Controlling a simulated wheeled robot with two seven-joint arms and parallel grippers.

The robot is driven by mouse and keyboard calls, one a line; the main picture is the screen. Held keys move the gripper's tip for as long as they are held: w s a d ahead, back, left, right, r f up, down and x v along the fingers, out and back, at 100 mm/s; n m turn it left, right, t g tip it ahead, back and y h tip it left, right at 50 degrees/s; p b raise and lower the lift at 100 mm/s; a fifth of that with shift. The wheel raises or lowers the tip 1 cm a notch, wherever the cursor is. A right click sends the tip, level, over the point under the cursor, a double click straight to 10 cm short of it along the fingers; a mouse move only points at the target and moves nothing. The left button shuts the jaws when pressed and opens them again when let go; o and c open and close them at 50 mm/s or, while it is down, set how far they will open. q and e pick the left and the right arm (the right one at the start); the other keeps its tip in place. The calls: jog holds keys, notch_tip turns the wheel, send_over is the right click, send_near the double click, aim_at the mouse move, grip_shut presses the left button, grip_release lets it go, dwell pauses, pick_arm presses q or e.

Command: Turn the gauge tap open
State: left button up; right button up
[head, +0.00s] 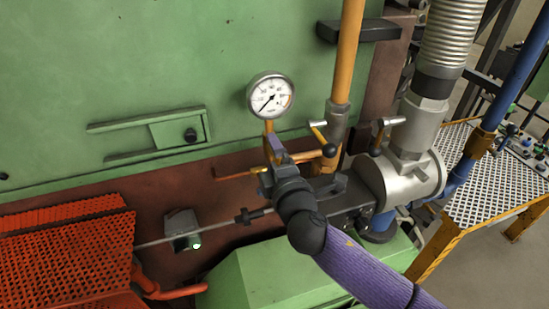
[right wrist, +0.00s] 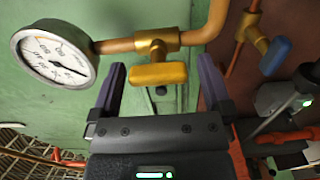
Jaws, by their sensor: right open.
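The round white pressure gauge (head: 270,96) stands on a copper pipe in front of the green wall, its needle pointing to the lower left in the head view. The gauge also shows at the left of the right wrist view (right wrist: 56,54). The gauge tap has a brass body (right wrist: 155,42) and a yellow handle (right wrist: 158,74), which looks roughly in line with the pipe. My right gripper (head: 270,162) is open below the gauge and hides most of the tap in the head view. In the right wrist view its purple fingers (right wrist: 161,70) stand either side of the handle, with no visible contact.
A second tap with a blue handle (right wrist: 274,56) is to the right. A lever with a black ball (head: 323,140) and an orange pipe (head: 347,55) stand close right of my gripper. An orange mesh guard (head: 65,245) is at lower left.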

jog(key=b+v, duration=0.2)
jog(key=v, duration=0.8)
